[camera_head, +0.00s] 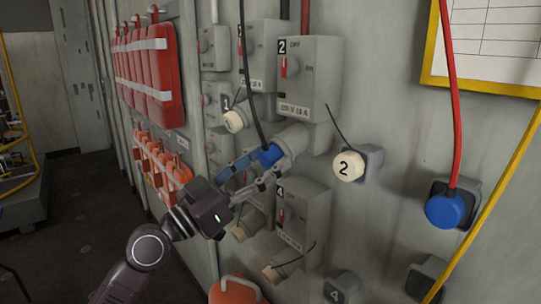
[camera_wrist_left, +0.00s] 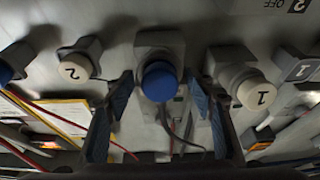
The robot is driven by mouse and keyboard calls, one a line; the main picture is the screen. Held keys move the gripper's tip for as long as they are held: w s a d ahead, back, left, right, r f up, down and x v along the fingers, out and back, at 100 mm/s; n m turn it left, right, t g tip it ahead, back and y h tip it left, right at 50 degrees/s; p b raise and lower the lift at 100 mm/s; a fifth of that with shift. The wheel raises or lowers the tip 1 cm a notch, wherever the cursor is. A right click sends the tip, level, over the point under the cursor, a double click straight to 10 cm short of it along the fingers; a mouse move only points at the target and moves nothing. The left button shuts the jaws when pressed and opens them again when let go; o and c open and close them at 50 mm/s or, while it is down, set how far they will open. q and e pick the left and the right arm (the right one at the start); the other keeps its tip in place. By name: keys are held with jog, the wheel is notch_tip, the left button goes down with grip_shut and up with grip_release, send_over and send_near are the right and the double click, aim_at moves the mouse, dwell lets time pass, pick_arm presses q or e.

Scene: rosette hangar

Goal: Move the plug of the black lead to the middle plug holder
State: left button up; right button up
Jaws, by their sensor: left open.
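The blue plug of the black lead (camera_head: 270,155) sits in the grey socket (camera_head: 293,138) under switch box 2. The black lead (camera_head: 247,80) runs up from it. My left gripper (camera_head: 253,172) is open, with its blue-padded fingers on either side of this plug. In the left wrist view the blue plug (camera_wrist_left: 158,80) stands between the open fingers, apart from both. A grey holder with a cream cap marked 2 (camera_head: 349,165) is on the wall to the right. I cannot tell which holder is the middle one. My right gripper is not in view.
A red lead ends in a blue plug (camera_head: 445,209) in a holder at right. Lower holders (camera_head: 343,288) and (camera_head: 425,279) sit near the bottom edge. Switch box 4 (camera_head: 303,213) is below the gripper. A yellow pipe (camera_head: 500,180) crosses the right side.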

aim_at(264, 163)
pick_arm(q)
jog(key=shift+b, duration=0.4)
dwell(1.0)
dwell(0.4)
grip_shut()
jog(key=shift+s+a+f+b, duration=0.15)
jog(key=shift+f+b, duration=0.1)
jog(key=shift+b, duration=0.25)
jog(key=shift+s+a+b, duration=0.35)
jog(key=shift+s+a, duration=0.1)
jog(key=shift+a, duration=0.25)
jog(key=shift+s+a+f+b, duration=0.25)
jog(key=shift+a+f+b, duration=0.1)
jog(key=shift+b, duration=0.1)
jog(key=shift+b+v, duration=1)
jog(key=shift+v, duration=0.5)
jog(key=shift+r, duration=0.1)
